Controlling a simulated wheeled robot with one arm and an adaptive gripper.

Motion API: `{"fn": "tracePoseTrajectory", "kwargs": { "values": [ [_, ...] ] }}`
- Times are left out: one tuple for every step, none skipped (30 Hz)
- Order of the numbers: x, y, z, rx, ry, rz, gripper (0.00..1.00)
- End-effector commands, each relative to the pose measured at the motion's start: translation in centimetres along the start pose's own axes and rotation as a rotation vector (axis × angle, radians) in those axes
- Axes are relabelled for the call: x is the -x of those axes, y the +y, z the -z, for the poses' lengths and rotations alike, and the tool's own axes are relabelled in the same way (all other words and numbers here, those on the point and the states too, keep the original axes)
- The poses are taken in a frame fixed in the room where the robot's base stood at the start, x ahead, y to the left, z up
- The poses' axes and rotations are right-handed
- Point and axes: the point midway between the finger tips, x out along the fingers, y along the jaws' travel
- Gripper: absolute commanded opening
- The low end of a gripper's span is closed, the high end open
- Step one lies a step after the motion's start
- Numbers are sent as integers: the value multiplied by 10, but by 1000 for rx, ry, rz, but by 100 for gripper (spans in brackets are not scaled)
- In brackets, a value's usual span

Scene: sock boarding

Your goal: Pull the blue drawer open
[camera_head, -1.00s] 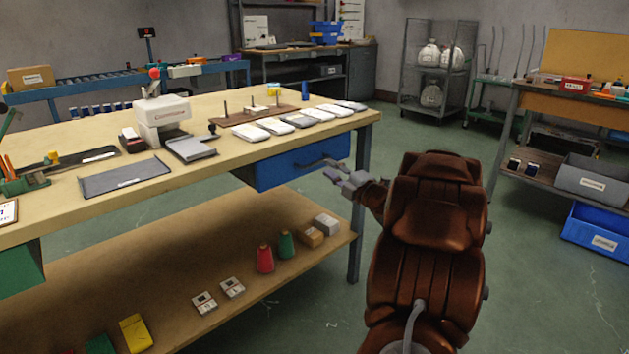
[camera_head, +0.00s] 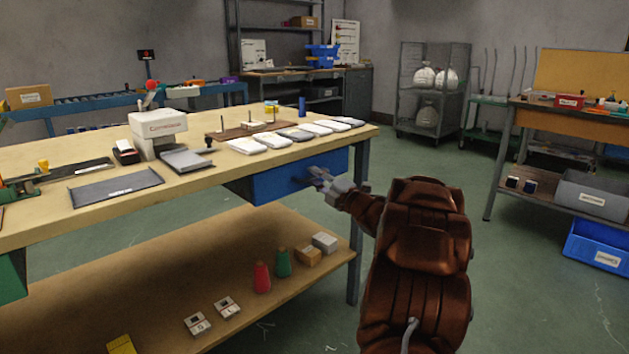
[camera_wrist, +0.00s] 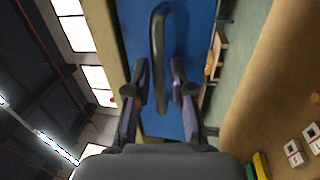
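The blue drawer (camera_head: 275,182) hangs under the right end of the workbench top, its front flush beneath the edge, with no visible gap. Its dark bar handle (camera_wrist: 158,30) runs between my fingers in the wrist view, where the blue drawer front (camera_wrist: 197,30) fills the background. My gripper (camera_wrist: 160,68) is open, one finger on each side of the handle, with a visible gap on both sides. In the head view my gripper (camera_head: 322,180) is right at the drawer front and covers most of the handle.
The workbench (camera_head: 50,232) carries white packets (camera_head: 247,146) above the drawer. Its lower shelf (camera_head: 160,300) holds a red cone (camera_head: 262,278), a green cone (camera_head: 283,263) and small boxes. A bench leg (camera_head: 355,255) stands close to my arm. Open floor lies to the right.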

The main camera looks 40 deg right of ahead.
Motion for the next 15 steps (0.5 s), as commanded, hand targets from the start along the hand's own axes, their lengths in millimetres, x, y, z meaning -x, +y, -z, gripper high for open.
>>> {"fn": "tracePoseTrajectory", "kwargs": {
  "values": [
    [-2, 0, 1, 1, 2, -1, 23],
    [-3, 0, 1, 1, 2, -1, 23],
    [-4, 0, 1, 1, 1, -1, 23],
    [-4, 0, 1, 1, 1, -1, 23],
    [-5, 0, 1, 1, 1, -1, 23],
    [-5, 1, 1, 1, 1, -1, 23],
    [-5, 1, 1, 1, 1, -1, 23],
    [-5, 1, 1, 1, 1, 0, 23],
    [-5, 1, 1, 1, 1, 0, 23],
    [-5, 1, 1, 1, 1, 0, 23],
    [-5, 1, 1, 0, 1, 0, 22],
    [-5, 1, 1, 1, 1, 0, 17],
    [-5, 1, 1, 1, 1, 0, 14],
    [-5, 1, 1, 1, 1, 0, 11],
    [-5, 1, 1, 1, 1, 0, 7]
  ]
}}
